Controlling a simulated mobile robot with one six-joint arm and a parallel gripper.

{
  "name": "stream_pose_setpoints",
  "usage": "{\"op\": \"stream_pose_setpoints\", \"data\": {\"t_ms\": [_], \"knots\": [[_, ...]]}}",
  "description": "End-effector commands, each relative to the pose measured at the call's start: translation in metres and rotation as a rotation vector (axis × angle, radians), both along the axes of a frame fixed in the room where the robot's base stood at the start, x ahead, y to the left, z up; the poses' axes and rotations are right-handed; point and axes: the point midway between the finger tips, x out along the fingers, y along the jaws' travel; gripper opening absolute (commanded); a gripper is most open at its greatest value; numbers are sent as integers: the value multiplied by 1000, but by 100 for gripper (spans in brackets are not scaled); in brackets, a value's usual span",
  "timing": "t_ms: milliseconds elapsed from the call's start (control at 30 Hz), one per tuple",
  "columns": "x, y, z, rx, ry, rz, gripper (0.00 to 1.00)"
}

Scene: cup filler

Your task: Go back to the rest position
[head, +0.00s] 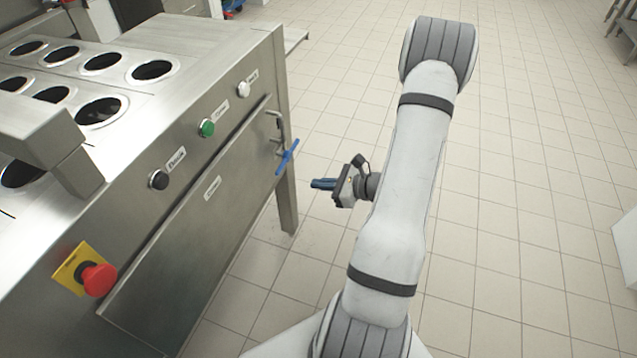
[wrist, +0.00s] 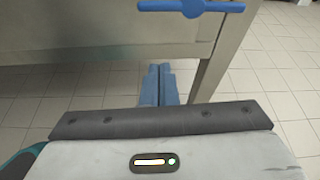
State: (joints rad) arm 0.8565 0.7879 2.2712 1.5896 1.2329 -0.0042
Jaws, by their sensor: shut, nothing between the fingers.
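My gripper (head: 318,184) is in the middle of the head view, to the right of the steel cup filler (head: 200,190) and apart from it. Its blue fingers point left toward the machine. In the wrist view the two blue fingers (wrist: 158,84) lie side by side, shut with nothing between them. A blue handle (head: 287,157) sits on the machine's front near its right end. It also shows at the top of the wrist view (wrist: 193,8), beyond the fingertips and not touched by them.
The machine's front carries a black knob (head: 158,180), a green button (head: 207,128), a white button (head: 243,89) and a red emergency button (head: 99,279). Its top has several round holes. A machine leg (head: 287,195) stands near my gripper. Tiled floor (head: 540,150) on the right is mostly clear.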

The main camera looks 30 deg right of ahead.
Motion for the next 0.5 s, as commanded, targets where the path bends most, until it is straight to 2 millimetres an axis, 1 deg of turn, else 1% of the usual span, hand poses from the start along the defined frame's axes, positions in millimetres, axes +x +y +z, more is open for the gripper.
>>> {"op": "stream_pose_setpoints", "data": {"t_ms": [267,333,367,433,467,500], "knots": [[0,0,0,0,0,0,0],[1,2,3,-5,-2,10,0],[1,4,7,-11,-4,22,0],[1,15,23,-37,-12,76,0],[1,22,33,-54,-19,112,0],[0,33,48,-82,-28,169,0]]}}
